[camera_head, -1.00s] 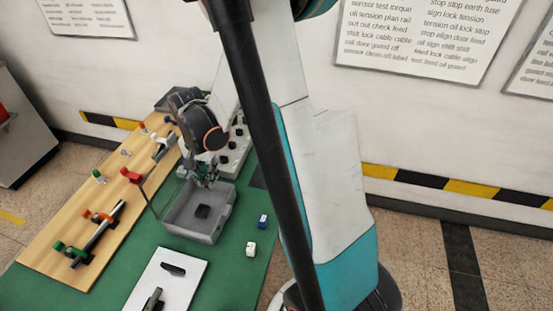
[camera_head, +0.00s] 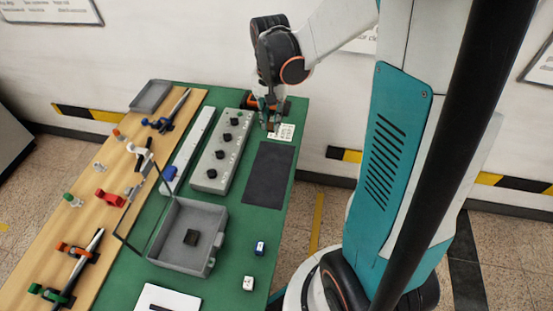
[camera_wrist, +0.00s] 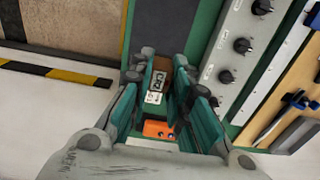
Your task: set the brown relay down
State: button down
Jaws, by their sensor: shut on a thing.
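The brown relay (camera_wrist: 162,64) is between my gripper's fingers (camera_wrist: 161,82) in the wrist view. A dark patch with light lettering shows on it. My gripper (camera_head: 268,124) is shut on the relay, low over the far end of the green table, beside a white printed card (camera_head: 283,132). In the head view the fingers largely hide the relay. I cannot tell whether the relay touches the table. A white patch, perhaps the card, shows between the fingers in the wrist view (camera_wrist: 153,98).
An orange and black object (camera_head: 250,101) lies just beyond my gripper. A grey box with black knobs (camera_head: 212,165) stands to the left. A dark mat (camera_head: 268,175) lies nearer me.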

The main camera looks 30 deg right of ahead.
aim_at(272, 131)
notch_tip(272, 131, down, 17)
jog(key=b, duration=0.5)
jog(key=shift+f, duration=0.2)
jog(key=shift+b, duration=0.3)
jog(key=shift+f, duration=0.15)
jog(key=c, duration=1.9)
grip_release()
jog(key=shift+f, duration=0.1)
jog(key=o, duration=0.4)
notch_tip(272, 131, up, 13)
jog(key=p, duration=0.4)
jog(key=shift+f, duration=0.2)
